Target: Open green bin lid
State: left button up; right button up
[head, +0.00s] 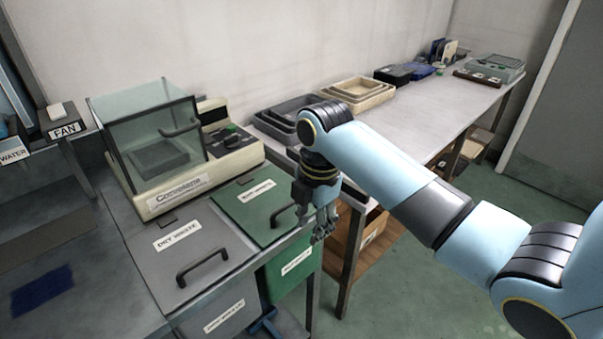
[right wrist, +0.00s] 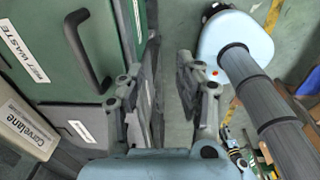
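The green bin lid (head: 250,207) lies shut, flush with the counter, with a black handle (head: 283,214) near its right edge. The green bin front (head: 290,272) shows below it. My right gripper (head: 322,236) points down just to the right of the handle, beyond the bin's front edge. In the right wrist view the gripper (right wrist: 160,95) is open and empty, with its fingers apart. The handle (right wrist: 88,55) stands to the left of the fingers there and is not touched. My left gripper is not in view.
A grey bin lid (head: 185,255) with its own handle sits left of the green one. A glass-fronted machine (head: 205,155) stands directly behind both lids. A long table (head: 420,110) with trays runs back right. Green floor lies in front of it.

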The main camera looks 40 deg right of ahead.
aim_at(291, 203)
jog(key=w+d+r+t+p, duration=0.1)
jog(key=w+r+p, duration=0.4)
jog(key=r, duration=0.6)
jog(key=w+f, duration=0.1)
jog(key=f, duration=0.2)
jog(key=w+f+b, duration=0.1)
jog(key=f, duration=0.6)
jog(key=shift+w+f, duration=0.25)
jog(key=shift+w, duration=0.15)
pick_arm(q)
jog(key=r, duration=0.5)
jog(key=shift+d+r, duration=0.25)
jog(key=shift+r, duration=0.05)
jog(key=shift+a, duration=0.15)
pick_arm(e)
grip_shut()
